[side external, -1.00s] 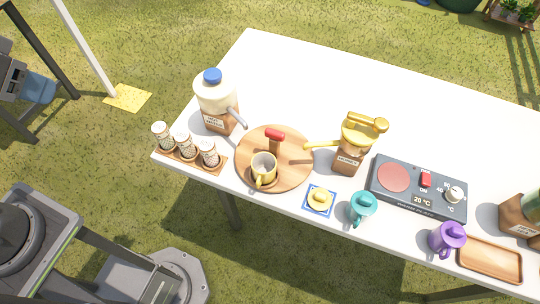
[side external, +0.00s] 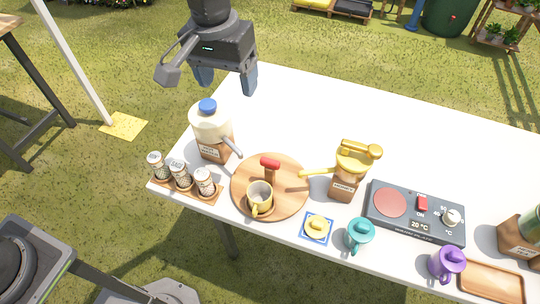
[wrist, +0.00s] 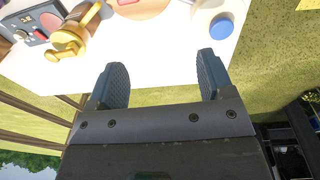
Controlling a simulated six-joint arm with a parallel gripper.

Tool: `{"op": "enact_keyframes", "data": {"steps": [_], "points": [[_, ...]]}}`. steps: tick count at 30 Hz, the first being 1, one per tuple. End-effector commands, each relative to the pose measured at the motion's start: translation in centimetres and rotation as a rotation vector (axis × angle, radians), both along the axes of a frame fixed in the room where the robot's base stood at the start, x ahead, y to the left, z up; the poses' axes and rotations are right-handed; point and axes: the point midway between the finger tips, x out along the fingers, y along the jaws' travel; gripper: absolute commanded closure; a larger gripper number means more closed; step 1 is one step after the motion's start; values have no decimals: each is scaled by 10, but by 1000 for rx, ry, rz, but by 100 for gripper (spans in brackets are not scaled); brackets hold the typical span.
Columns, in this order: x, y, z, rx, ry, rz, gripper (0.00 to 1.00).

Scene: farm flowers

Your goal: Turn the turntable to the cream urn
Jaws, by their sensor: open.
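The round wooden turntable (side external: 292,192) lies on the white table. It bears an upright red-topped handle (side external: 270,164) towards its back and a yellow mug (side external: 259,196) towards its front left. The cream urn (side external: 211,126), with a blue lid and grey spout, stands behind and left of the turntable, the spout pointing towards it. A yellow urn (side external: 352,164) stands on the right, its spout reaching over the turntable's edge. My gripper (side external: 228,86) is open and empty, above the table's back left corner, behind the cream urn. Its two fingers show in the wrist view (wrist: 162,64).
Several shakers (side external: 180,176) in a wooden rack stand front left. A blue mat with a yellow lidded item (side external: 318,227), a teal pot (side external: 359,235), a purple pot (side external: 447,264) and a hot plate (side external: 414,212) are to the right. The table's back middle is clear.

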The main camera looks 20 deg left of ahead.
Motion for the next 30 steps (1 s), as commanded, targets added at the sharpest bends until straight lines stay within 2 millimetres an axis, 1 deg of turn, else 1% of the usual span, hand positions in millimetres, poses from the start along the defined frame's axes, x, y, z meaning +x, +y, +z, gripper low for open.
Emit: {"op": "enact_keyframes", "data": {"steps": [1,3,6,9,14,17,27,30], "points": [[4,-20,-16,11,24,-6,26],[7,-39,-31,22,45,-4,26],[8,-59,-48,34,66,-3,26],[8,-70,-57,41,76,-1,26],[8,-73,-67,45,81,1,26],[8,-72,-81,45,82,1,26],[8,-72,-150,45,81,1,26],[8,-72,-168,44,81,0,26]]}}
